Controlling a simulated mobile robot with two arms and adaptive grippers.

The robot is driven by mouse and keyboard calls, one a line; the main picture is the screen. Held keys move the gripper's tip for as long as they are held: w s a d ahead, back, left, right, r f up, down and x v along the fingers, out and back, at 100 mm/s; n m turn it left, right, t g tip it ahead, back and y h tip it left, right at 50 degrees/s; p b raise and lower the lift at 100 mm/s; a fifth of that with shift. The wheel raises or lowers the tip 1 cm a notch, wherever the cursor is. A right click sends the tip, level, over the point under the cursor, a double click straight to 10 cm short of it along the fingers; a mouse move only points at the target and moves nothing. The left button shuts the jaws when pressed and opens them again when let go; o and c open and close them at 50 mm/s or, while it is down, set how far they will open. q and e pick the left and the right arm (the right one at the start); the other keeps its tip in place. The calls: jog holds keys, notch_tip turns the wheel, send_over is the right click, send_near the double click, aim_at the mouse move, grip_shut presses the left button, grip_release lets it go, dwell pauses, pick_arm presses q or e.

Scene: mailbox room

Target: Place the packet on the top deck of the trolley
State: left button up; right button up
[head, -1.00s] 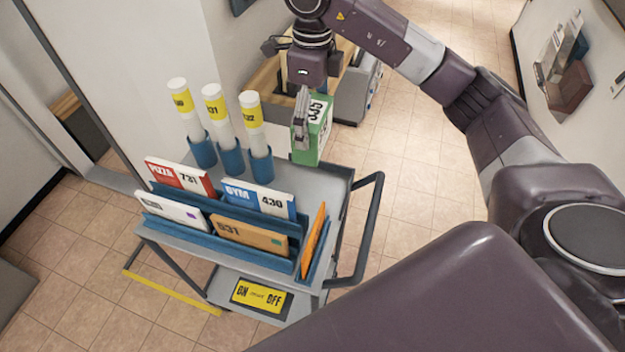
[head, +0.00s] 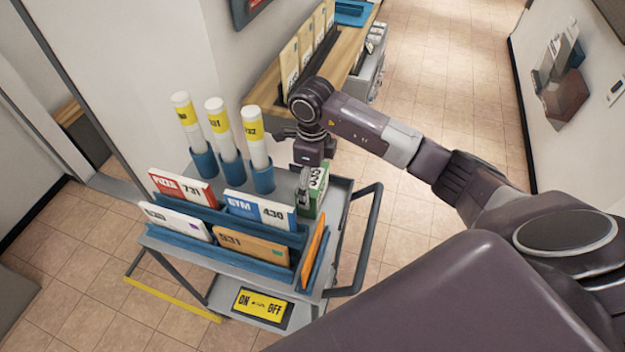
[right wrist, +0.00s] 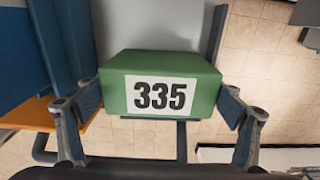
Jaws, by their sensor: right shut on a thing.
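The packet is a green box with a white label reading 335. It shows in the head view (head: 313,203) and large in the right wrist view (right wrist: 200,68). My right gripper (head: 303,186) is shut on it, one finger at each side in the right wrist view. The packet is over the right rear part of the trolley's grey top deck (head: 337,190), beside the tube holders. I cannot tell whether its underside touches the deck. My left gripper is not in view.
Three blue holders with white tubes (head: 222,128) stand on the deck's back left. Blue racks (head: 178,240) with several envelopes fill the front. The trolley's dark handle (head: 371,240) is at the right. A wooden shelf (head: 268,103) with upright packets stands behind. Tiled floor is free at the right.

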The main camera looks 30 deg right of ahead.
jog(key=shift+f, duration=0.1)
jog(key=shift+f, duration=0.15)
jog(key=o, duration=1.2)
jog(key=shift+o, duration=0.2)
jog(key=shift+r, duration=0.3)
jog(key=shift+w+r, duration=0.1)
jog(key=shift+r, duration=0.2)
notch_tip(320, 180, up, 11)
jog(key=b, duration=0.3)
jog(key=shift+r, duration=0.1)
